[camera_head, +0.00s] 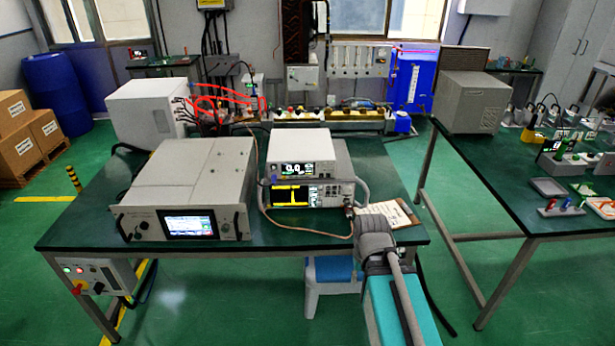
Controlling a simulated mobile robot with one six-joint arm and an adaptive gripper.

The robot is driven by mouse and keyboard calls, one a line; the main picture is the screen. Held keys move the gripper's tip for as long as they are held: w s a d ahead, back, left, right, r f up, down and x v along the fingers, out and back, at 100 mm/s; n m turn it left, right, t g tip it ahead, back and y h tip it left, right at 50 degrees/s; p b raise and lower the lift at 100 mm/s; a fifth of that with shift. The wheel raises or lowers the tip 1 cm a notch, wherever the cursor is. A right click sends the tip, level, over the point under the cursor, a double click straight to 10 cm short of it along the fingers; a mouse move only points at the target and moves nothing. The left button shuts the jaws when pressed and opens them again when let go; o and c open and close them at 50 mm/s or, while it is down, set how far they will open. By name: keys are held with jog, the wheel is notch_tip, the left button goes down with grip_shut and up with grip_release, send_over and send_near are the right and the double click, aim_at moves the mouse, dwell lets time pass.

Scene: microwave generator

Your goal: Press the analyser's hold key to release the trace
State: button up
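The analyser (337,202) stands on the green bench (80,222), right of a wide grey instrument. Its dark screen (291,195) shows a yellow trace with a tall narrow peak. Small keys (328,194) sit right of the screen; they are too small to read, so I cannot tell which is the hold key. A copper-coloured cable runs in front of the analyser to its lower right. My arm shows at the lower right, in front of the bench. I cannot make out my gripper's fingers in this view.
A white meter (301,172) sits on the analyser. The wide grey generator (189,188) with a lit display stands to the left. A clipboard (388,213) lies right of the analyser. A blue-and-white stool (331,273) stands in front of the bench, beside my arm.

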jog(key=shift+c, duration=0.3)
dwell(0.7)
grip_shut()
dwell(1.1)
